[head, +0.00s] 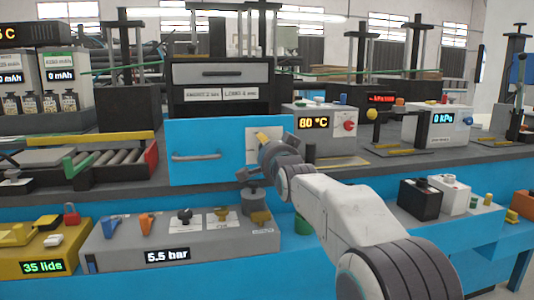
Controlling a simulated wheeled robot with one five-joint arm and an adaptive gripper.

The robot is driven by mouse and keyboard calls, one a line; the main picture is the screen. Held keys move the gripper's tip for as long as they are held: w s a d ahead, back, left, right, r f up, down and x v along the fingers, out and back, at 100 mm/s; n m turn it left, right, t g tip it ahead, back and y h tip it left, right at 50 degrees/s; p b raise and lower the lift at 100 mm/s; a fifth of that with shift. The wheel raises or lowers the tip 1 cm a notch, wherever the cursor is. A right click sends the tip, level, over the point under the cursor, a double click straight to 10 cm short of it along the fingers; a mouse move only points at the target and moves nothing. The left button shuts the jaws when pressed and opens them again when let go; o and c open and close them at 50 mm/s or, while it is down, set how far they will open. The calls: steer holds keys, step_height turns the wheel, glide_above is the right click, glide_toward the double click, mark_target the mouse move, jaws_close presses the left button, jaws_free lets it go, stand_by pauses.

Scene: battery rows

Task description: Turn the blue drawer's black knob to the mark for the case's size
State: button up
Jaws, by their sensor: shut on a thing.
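The blue drawer (205,150) stands in the middle of the bench, with a grey bar handle (196,156) on its left part. A pale dial plate (252,133) is on its right part. My gripper (266,147) is at this plate, shut on the black knob, which it mostly hides. The marks on the plate are too small to read.
A grey panel (175,245) reading 5.5 bar, with knobs and a grey cylinder, lies below the drawer. A roller conveyor (100,160) is at the left. My arm crosses the lower right.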

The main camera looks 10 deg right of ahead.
steer(key=shift+d+r, duration=0.1)
steer(key=shift+r, duration=0.35)
steer(key=o, duration=0.9)
steer(key=shift+s+d, duration=0.1)
steer(key=shift+o, duration=1.4)
steer(key=shift+f, duration=0.25)
steer(key=shift+s, duration=6)
